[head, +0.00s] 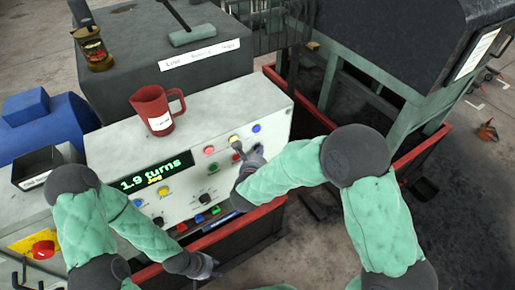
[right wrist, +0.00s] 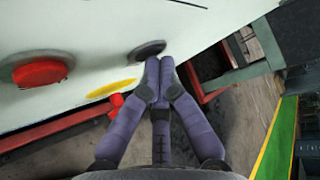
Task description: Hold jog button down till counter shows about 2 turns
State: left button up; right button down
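My right gripper (head: 240,150) is at the panel's right part, just below a yellow button (head: 234,139). In the right wrist view its fingers (right wrist: 158,72) are closed together with nothing between them. Their tips are at a dark round button (right wrist: 148,49); I cannot tell whether it is pressed in. Which button is the jog one I cannot read. My left gripper (head: 207,268) is low in front of the panel, away from the buttons; its fingers are too small to judge.
A red mug (head: 155,109) stands on top of the panel. A red button (right wrist: 40,72) and a yellow spot (right wrist: 110,88) lie left of the right fingertips. A blue button (head: 256,128) is nearby. Red rails (head: 262,212) run below the panel.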

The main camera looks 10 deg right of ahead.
jog(key=shift+s, duration=0.1)
dwell(0.5)
jog(key=shift+s+d, duration=0.25)
jog(key=shift+s, duration=0.4)
jog(key=shift+s+d+b, duration=0.1)
jog(key=shift+s+d, duration=0.2)
jog(key=shift+s, duration=0.5)
jog(key=shift+s+d+b, duration=0.15)
jog(key=shift+s+d, duration=0.1)
jog(key=shift+s, duration=0.5)
jog(key=shift+s+d+b, duration=0.1)
jog(key=shift+s+d, duration=0.2)
jog(key=shift+s, duration=0.5)
